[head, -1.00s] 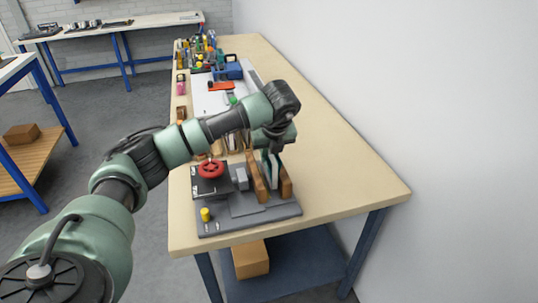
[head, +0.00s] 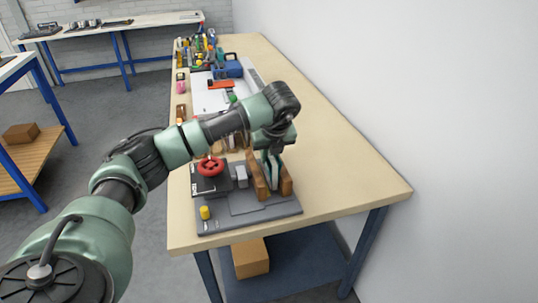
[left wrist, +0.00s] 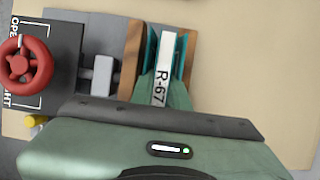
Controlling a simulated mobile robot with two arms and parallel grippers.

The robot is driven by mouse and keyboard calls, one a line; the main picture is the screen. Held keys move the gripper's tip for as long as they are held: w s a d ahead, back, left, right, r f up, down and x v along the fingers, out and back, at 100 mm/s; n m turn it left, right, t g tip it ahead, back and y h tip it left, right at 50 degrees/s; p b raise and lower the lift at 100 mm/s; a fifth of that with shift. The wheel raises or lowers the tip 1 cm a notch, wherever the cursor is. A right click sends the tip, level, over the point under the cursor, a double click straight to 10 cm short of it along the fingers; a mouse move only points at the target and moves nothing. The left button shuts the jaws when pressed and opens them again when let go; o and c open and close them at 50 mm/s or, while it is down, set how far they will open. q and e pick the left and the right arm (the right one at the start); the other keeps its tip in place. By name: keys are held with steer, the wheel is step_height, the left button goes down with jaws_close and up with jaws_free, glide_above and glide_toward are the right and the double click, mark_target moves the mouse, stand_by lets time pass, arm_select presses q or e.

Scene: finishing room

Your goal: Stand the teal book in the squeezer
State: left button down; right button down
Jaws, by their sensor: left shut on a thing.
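The squeezer (head: 245,209) is a grey base at the near end of the bench, with a red handwheel (head: 210,166) and two upright wooden boards, the left one (head: 260,178) and the right one (head: 286,184). The teal book (head: 273,172) is upright between the boards, its white spine marked R-67 in the left wrist view (left wrist: 166,68). My left gripper (head: 272,151) is above the boards, shut on the book's upper part. Whether the book's lower edge touches the base is hidden. My right gripper is not in view.
A grey block (left wrist: 101,76) stands left of the boards. A yellow knob (head: 205,212) sits at the base's front left. Behind my arm are a white board (head: 207,98) and several tools. The bench (head: 345,190) is clear to the right, beside the wall.

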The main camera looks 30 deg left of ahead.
arm_select(q)
steer(key=shift+f, duration=0.15)
steer(key=shift+r, duration=0.2)
steer(key=shift+r+p, duration=0.3)
steer(key=shift+r, duration=0.35)
stand_by(0.7)
steer(key=shift+f+b, duration=0.75)
steer(key=shift+f, duration=0.1)
steer(key=c, duration=1.6)
jaws_free()
steer(key=shift+c, duration=0.2)
steer(key=shift+p+v, duration=1.65)
steer(key=shift+v, duration=1.25)
steer(key=shift+p+v, duration=1.35)
steer(key=shift+v, duration=1.25)
